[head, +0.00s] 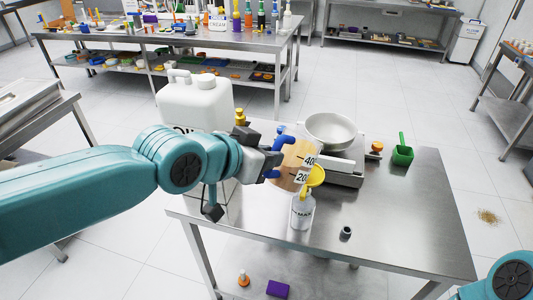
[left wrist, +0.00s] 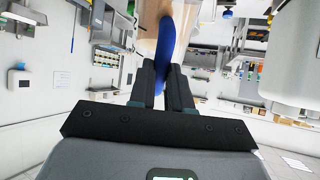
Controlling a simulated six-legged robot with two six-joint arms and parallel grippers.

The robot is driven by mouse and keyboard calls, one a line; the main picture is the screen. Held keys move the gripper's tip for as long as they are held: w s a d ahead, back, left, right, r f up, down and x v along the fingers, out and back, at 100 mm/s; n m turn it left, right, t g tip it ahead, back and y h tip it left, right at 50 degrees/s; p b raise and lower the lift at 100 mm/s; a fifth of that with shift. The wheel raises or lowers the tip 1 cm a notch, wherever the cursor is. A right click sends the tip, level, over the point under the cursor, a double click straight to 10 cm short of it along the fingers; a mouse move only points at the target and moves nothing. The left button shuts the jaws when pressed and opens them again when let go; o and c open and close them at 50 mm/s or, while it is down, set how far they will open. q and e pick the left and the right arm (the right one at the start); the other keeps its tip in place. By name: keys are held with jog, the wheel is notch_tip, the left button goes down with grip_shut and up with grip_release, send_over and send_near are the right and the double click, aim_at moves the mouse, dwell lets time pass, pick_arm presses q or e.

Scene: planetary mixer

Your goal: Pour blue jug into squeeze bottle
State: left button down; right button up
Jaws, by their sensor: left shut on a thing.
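The clear jug (head: 290,165) has a blue handle, 40 and 20 markings and tan contents. It is held in the air above the steel table and looks tilted toward a yellow funnel (head: 316,174). The funnel sits in the neck of the white squeeze bottle (head: 301,212), which stands upright on the table. My left gripper (head: 271,166) is shut on the jug's blue handle, which also shows between the fingers in the left wrist view (left wrist: 165,42). I cannot tell whether anything is flowing. My right gripper is out of view.
A large white canister (head: 196,104) stands behind my left arm. A metal bowl (head: 331,128) on a scale-like base (head: 346,177) is behind the jug. A green scoop (head: 402,154) and a small dark cup (head: 346,232) are on the table.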

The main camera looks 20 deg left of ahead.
pick_arm(q)
jog(key=shift+w+d+r+g+y+p, duration=0.2)
jog(key=shift+w+r+g+y+p, duration=0.3)
jog(key=shift+p, duration=1)
dwell(6.5)
